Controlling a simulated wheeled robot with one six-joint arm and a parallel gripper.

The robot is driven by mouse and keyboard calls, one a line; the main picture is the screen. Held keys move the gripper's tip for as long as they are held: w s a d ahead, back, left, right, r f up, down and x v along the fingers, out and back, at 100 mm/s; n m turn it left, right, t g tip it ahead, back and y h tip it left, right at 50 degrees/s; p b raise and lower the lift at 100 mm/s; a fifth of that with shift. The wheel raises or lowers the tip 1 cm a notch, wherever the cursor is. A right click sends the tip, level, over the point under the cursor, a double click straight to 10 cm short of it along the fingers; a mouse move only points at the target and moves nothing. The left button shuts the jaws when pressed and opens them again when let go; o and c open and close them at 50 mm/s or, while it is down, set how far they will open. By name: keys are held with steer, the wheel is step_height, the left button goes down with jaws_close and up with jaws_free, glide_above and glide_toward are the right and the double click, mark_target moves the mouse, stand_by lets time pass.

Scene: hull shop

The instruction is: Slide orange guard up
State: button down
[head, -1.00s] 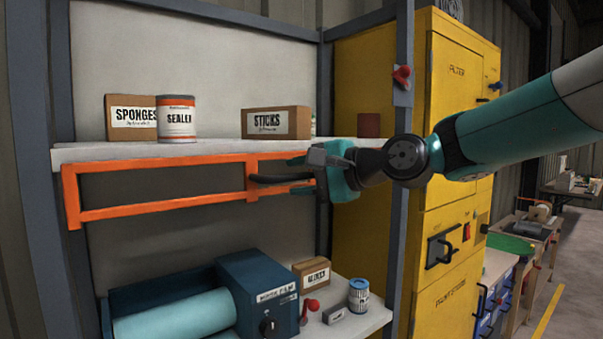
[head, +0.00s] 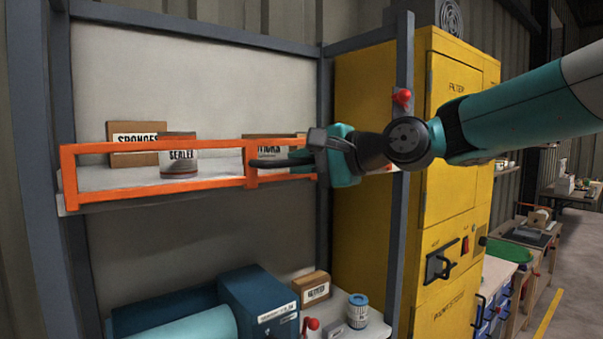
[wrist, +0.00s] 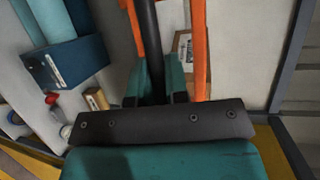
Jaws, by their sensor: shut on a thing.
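The orange guard (head: 158,198) is a rectangular frame across the front of the upper shelf (head: 110,176). Its lower bar is near the shelf's front edge and its upper bar crosses in front of the goods. My gripper (head: 300,160) is at the guard's right part, shut on its black handle (head: 278,163). In the wrist view, the dark handle (wrist: 150,45) runs between my teal fingers (wrist: 158,82), with orange bars on both sides.
A sealer can (head: 178,165), a sponges box (head: 125,160) and a sticks box (head: 262,141) stand on the shelf behind the guard. A grey post (head: 402,100) is just right of my gripper, before a yellow cabinet (head: 455,130). Below are a blue dispenser (head: 250,300) and small goods.

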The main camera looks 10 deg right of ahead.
steer(key=shift+r, duration=0.85)
steer(key=c, duration=1.1)
jaws_free()
steer(key=shift+f, duration=0.1)
steer(key=b+v, duration=0.5)
steer(key=v, duration=1.2)
steer(key=shift+s+d+b, duration=0.15)
steer(key=shift+s+b, duration=0.05)
steer(key=shift+b, duration=0.2)
